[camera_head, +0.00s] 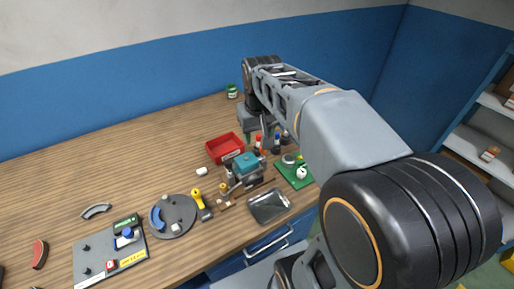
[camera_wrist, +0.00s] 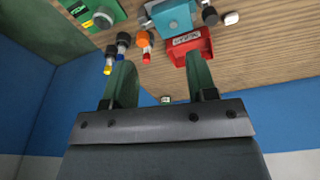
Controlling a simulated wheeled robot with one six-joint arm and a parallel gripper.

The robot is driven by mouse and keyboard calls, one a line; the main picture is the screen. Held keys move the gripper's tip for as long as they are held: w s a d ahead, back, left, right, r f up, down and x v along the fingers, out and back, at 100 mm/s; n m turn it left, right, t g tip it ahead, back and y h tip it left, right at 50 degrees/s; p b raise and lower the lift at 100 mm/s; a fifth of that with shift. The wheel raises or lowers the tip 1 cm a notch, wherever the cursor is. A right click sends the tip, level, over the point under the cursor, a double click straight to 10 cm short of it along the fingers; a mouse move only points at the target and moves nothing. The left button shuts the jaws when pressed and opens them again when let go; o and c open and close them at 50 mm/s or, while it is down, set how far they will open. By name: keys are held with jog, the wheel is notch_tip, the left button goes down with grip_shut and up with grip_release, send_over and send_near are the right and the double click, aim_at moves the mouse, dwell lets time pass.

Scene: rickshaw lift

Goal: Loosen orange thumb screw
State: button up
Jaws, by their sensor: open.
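My gripper (camera_wrist: 160,72) is open and empty in the wrist view, its two green fingers apart above the table's back area. In the head view the arm hides most of it. I cannot single out the orange thumb screw for certain. An orange-topped piece (camera_wrist: 143,38) with a red lower part lies beyond the fingers in the wrist view, apart from them. A small orange-yellow knob (camera_head: 223,187) shows on a brown piece in the head view, too small to tell. The teal-topped grey fixture (camera_head: 246,162) stands beside it and also shows in the wrist view (camera_wrist: 174,16).
A red bin (camera_head: 224,147), a metal tray (camera_head: 268,206), a green board (camera_head: 294,176) and a yellow-handled tool (camera_head: 199,199) crowd the fixture. A grey disc (camera_head: 173,217) and grey panel (camera_head: 104,256) lie left. The table's back left is clear.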

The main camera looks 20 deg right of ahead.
jog(key=w+d+g+b, duration=0.1)
jog(key=w+d+g, duration=0.1)
jog(key=w+d, duration=0.4)
jog(key=shift+m, duration=0.3)
jog(key=f, duration=0.8)
jog(key=a+f+b, duration=0.1)
jog(key=f, duration=0.4)
jog(key=shift+w, duration=0.35)
jog(key=shift+c, duration=0.4)
jog(key=c, duration=0.8)
jog(key=shift+c, duration=0.2)
